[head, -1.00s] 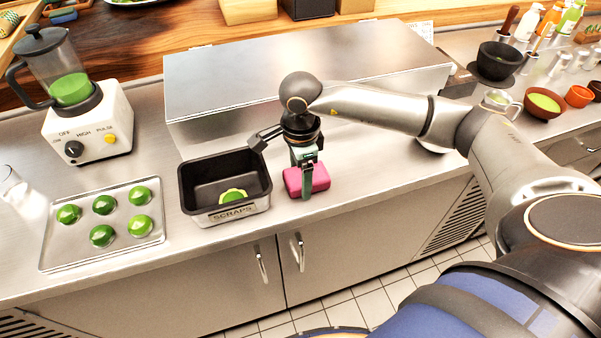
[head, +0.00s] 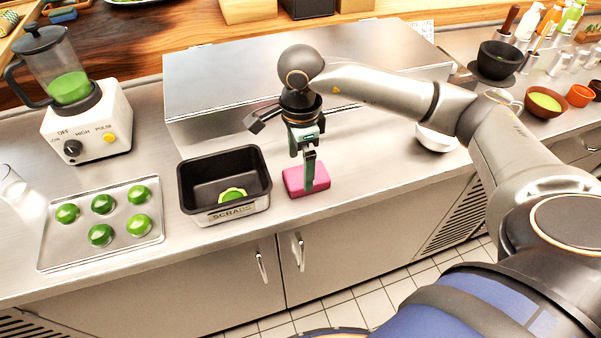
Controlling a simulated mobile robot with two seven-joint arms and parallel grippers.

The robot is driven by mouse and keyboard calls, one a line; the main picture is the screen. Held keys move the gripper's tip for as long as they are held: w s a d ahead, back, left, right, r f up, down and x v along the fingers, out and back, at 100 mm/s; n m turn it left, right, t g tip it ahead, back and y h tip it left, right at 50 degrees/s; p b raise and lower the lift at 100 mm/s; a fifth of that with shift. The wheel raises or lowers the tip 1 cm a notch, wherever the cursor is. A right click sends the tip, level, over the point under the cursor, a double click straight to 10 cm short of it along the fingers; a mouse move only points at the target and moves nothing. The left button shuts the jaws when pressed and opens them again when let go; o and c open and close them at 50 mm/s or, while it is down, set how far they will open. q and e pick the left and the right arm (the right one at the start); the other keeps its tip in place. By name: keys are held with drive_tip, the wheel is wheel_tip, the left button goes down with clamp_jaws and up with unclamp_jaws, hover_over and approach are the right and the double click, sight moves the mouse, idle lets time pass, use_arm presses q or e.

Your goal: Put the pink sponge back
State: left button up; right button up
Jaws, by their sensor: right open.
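The pink sponge (head: 321,184) lies on the steel counter, just right of the black scraps bin (head: 225,211). My right gripper (head: 308,180) is open and points down over the sponge. One finger shows in front of the sponge and hides part of it; I cannot tell whether it touches. My left gripper is not in view.
The scraps bin holds a green and yellow piece. A tray (head: 150,228) of green domed items and a blender (head: 88,122) stand at the left. A closed steel box (head: 290,75) stands behind the sponge. A white bowl (head: 437,138) sits at the right. The counter's front strip is clear.

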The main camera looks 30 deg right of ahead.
sight(301, 176)
wheel_tip(301, 176, up, 8)
drive_tip(key=shift+b, duration=0.3)
drive_tip(key=shift+s, duration=0.1)
idle(0.4)
